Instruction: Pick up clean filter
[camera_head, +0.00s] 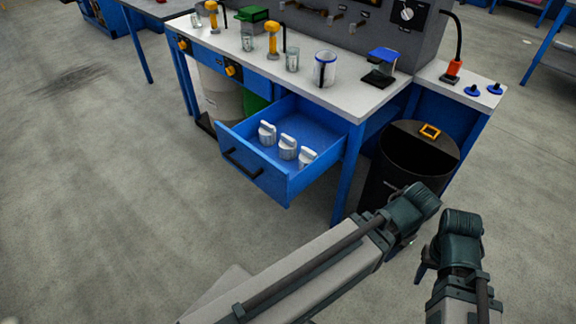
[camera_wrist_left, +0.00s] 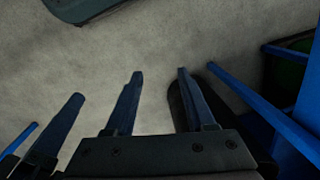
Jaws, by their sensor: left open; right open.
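No filter is in either gripper.
The black bin (camera_head: 382,188) with a yellow item on its lid stands right of the drawer, near my left wrist. A blue table leg (camera_head: 348,178) is between them. The workbench top (camera_head: 340,100) holds cups, a jug and yellow-handled parts. Floor is clear left of the drawer.

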